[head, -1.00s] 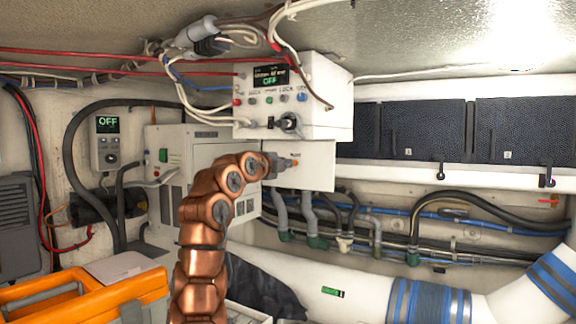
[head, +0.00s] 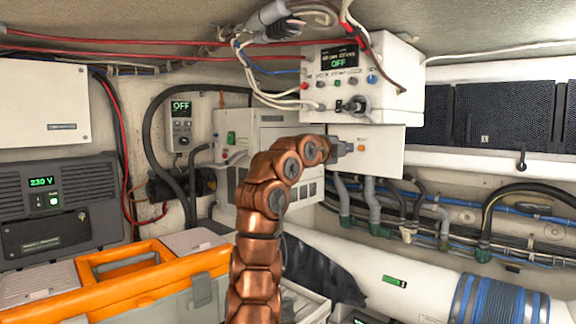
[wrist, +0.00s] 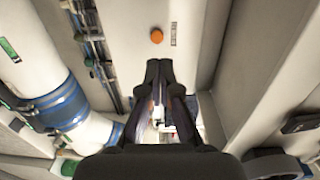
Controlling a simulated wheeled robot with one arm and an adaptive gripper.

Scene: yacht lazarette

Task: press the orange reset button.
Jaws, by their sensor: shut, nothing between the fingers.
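The orange reset button (head: 362,149) is a small round knob on the face of a white panel (head: 385,160), below the white control box. In the wrist view the orange button (wrist: 157,36) shows whole, beyond my fingertips, with a small dark label at its right. My gripper (head: 347,149) is just left of the button in the head view, at the end of my copper arm. In the wrist view my gripper (wrist: 158,66) has its dark fingertips together and empty. A gap shows between tips and button in that picture; its depth is hard to tell.
A control box (head: 362,80) with an OFF display, knobs and loose cables hangs above the panel. Grey hoses (head: 370,205) run below it. A white duct (head: 430,285) lies lower right. An orange toolbox (head: 150,275) stands lower left.

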